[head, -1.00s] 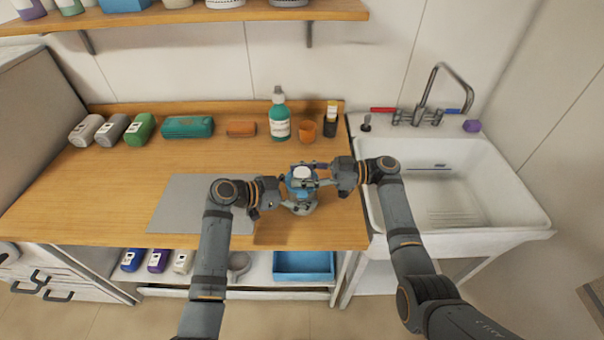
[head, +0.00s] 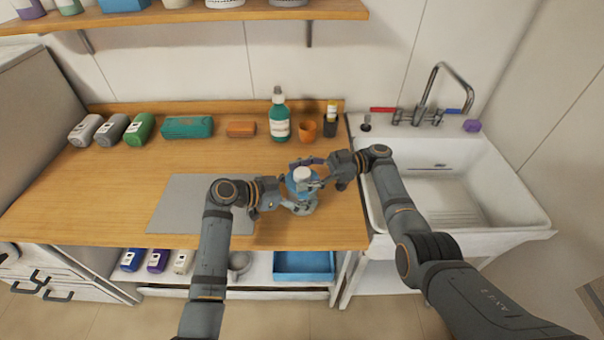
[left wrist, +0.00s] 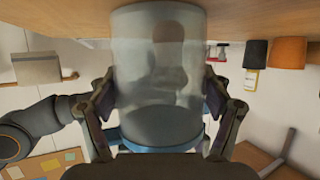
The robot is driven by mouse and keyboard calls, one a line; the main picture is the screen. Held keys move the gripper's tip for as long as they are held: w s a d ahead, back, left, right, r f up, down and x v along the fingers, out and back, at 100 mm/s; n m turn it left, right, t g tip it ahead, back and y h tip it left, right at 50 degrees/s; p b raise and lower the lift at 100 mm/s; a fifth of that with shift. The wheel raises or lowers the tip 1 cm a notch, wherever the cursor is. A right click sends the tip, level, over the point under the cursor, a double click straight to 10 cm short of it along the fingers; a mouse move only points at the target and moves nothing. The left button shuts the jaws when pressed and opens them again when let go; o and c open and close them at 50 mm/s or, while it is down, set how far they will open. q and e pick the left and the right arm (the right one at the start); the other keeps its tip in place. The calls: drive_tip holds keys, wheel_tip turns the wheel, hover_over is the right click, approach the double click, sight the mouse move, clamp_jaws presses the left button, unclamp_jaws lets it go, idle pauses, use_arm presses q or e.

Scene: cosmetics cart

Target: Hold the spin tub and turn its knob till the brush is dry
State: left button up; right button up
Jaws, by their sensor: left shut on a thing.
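The spin tub stands upright on the wooden counter. In the head view its blue lid with a pale round knob (head: 302,174) faces up. In the left wrist view, which is upside down, the translucent tub (left wrist: 160,70) fills the middle, with a blurred dark shape inside. My left gripper (left wrist: 160,105) is shut on the tub wall, one finger on each side. My right gripper (head: 312,173) is at the knob from the right, its fingers spread on either side of it. Whether they press on the knob cannot be told. The brush cannot be made out clearly.
A grey mat (head: 185,205) lies left of the tub. A green pump bottle (head: 280,120), an orange cup (head: 307,131) and a dark holder (head: 329,136) stand behind it. The white sink (head: 520,215) is at the right. The counter's front edge is close.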

drive_tip(key=shift+r, duration=0.1)
wheel_tip(320, 180, up, 10)
drive_tip(key=shift+f, duration=0.1)
idle(0.4)
drive_tip(key=d+f+m+t, duration=0.4)
drive_tip(key=d+f+t, duration=0.1)
drive_tip(key=f+t, duration=0.2)
drive_tip(key=m+t+h, duration=0.2)
drive_tip(key=m+t, duration=0.3)
drive_tip(key=t, duration=0.2)
approach(302, 171)
drive_tip(key=x, duration=1)
drive_tip(key=shift+s+f, duration=0.1)
drive_tip(key=shift+f, duration=0.15)
